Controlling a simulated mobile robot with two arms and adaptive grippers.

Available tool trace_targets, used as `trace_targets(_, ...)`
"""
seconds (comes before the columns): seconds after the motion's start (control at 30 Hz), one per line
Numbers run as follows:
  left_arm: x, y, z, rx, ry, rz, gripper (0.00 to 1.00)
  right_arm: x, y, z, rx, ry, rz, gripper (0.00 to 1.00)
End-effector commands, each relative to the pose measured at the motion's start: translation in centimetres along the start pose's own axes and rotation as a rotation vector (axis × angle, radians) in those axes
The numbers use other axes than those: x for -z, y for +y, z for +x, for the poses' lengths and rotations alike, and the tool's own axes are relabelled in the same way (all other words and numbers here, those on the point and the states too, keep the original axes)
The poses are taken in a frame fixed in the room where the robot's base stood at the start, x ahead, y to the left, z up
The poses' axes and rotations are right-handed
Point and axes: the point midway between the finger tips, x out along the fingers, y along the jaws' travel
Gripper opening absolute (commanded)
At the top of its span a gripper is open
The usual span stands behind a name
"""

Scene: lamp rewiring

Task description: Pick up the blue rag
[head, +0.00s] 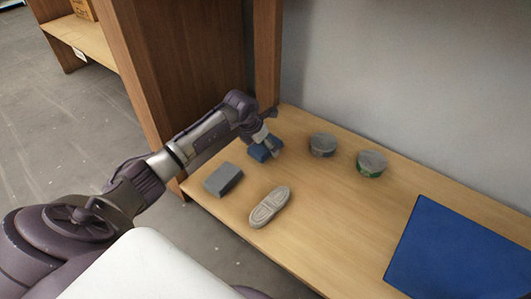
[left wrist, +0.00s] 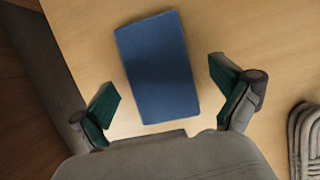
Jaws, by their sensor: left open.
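The blue rag (head: 262,152) is a folded flat rectangle on the wooden table, near the back left corner, partly hidden by my left gripper in the head view. In the left wrist view the rag (left wrist: 157,62) lies upright in the picture, slightly tilted. My left gripper (head: 271,147) is right over it, pointing down. In the left wrist view the gripper (left wrist: 163,88) is open, with one green-padded finger on each side of the rag and visible gaps between. I cannot tell the exact height above the table. My right gripper is not in view.
A grey block (head: 223,179) and a grey ribbed, shoe-sole-like item (head: 269,207) lie in front of the rag. Two round tins (head: 323,145) (head: 371,163) stand to its right. A blue mat (head: 460,255) lies far right. A wooden post and wall bound the back.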

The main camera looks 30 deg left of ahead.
Motion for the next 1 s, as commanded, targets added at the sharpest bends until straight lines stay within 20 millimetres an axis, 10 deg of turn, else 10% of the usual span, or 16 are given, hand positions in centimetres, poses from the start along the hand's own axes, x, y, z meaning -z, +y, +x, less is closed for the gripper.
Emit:
trace_targets(0.17, -0.1, 0.0, -0.2, -0.001, -0.001, 0.000, 1.00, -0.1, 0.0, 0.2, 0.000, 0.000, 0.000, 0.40)
trace_targets(0.57, -0.1, 0.0, -0.2, 0.000, -0.001, 0.000, 0.36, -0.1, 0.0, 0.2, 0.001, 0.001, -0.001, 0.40)
trace_targets(1.0, -0.6, 0.0, -1.4, -0.001, -0.001, 0.001, 0.36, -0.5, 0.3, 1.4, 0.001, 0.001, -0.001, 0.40)
